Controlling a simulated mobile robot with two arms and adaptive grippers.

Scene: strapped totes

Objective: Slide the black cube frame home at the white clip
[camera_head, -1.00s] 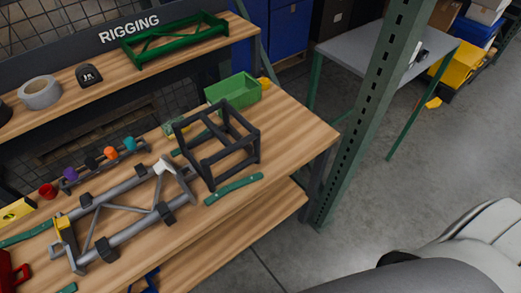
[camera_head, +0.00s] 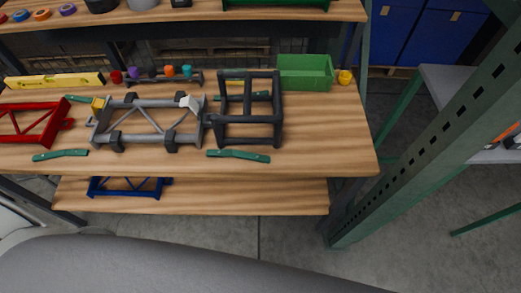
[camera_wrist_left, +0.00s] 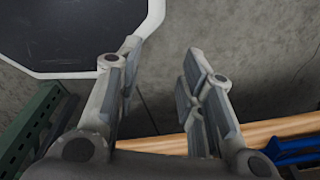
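The black cube frame (camera_head: 249,140) stands on the wooden bench top in the head view, at the right end of the grey truss frame (camera_head: 150,140). The white clip (camera_head: 190,103) sits at the grey truss's upper right corner, just left of the cube frame. The cube's left side is close to the truss end; I cannot tell whether they touch. My left gripper (camera_wrist_left: 160,85) shows in the left wrist view with its fingers apart and nothing between them. It is away from the cube frame, near the bench edge. My right gripper is not in view.
A green bin (camera_head: 305,73) and a yellow object (camera_head: 345,77) stand behind the cube. Green strips (camera_head: 238,155) lie in front. A red truss (camera_head: 30,125) is at left, a blue one (camera_head: 128,187) on the lower shelf. A green post (camera_head: 425,125) rises at right.

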